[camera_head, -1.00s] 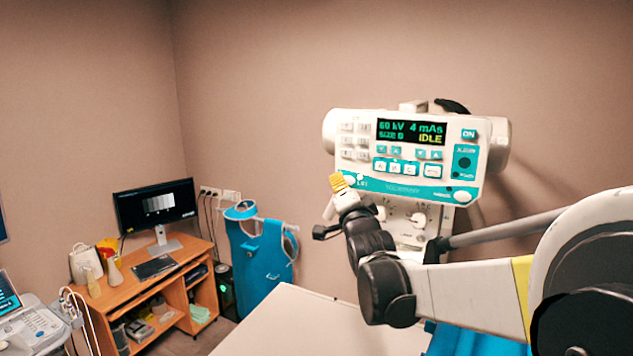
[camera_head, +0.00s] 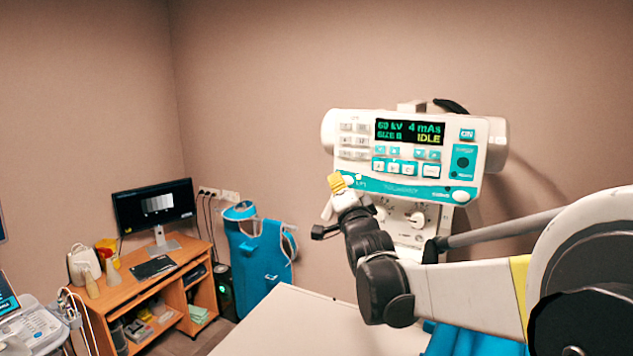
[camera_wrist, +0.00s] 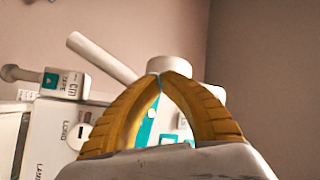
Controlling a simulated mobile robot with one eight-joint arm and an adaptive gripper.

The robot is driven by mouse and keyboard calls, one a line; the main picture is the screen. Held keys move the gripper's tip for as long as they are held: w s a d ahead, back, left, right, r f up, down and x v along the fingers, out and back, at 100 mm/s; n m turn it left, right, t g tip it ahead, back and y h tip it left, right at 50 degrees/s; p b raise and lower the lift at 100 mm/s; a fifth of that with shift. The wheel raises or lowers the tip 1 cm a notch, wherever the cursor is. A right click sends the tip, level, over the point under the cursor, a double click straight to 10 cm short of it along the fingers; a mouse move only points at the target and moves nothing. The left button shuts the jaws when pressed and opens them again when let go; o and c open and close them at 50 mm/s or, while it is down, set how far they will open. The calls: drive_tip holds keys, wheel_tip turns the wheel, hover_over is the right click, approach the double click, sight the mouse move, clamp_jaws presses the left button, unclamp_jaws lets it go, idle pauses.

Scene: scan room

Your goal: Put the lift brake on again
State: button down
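The control unit (camera_head: 400,166) is a white and teal panel on the wall side, its display reading 60 kV, 4 mAs and IDLE. A white round knob (camera_head: 348,179) is at its lower left corner, by a small label that seems to read LIFT. My gripper (camera_head: 336,182) has its yellow fingers directly in front of this knob and partly hides it. In the wrist view the fingertips (camera_wrist: 160,75) meet, with the white knob (camera_wrist: 170,65) just beyond them. The fingers hold nothing between them. Whether the tips touch the knob I cannot tell.
A similar white knob (camera_head: 461,196) is at the panel's lower right. Below the panel are more knobs (camera_head: 417,219). A pale table top (camera_head: 290,325) lies under my arm. A wooden desk (camera_head: 150,290) with a monitor and a blue apron (camera_head: 262,260) stand at left.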

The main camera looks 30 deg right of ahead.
drive_tip(key=shift+w+d, duration=0.1)
drive_tip(key=shift+d, duration=0.05)
drive_tip(key=shift+w+d, duration=0.2)
drive_tip(key=shift+w+d, duration=0.2)
drive_tip(key=shift+d, duration=0.1)
idle(0.7)
idle(0.3)
drive_tip(key=shift+s+a, duration=0.55)
drive_tip(key=shift+a, duration=0.1)
drive_tip(key=s+a, duration=0.1)
drive_tip(key=a, duration=0.1)
drive_tip(key=s+a, duration=0.2)
idle(0.4)
drive_tip(key=shift+f, duration=0.1)
idle(0.5)
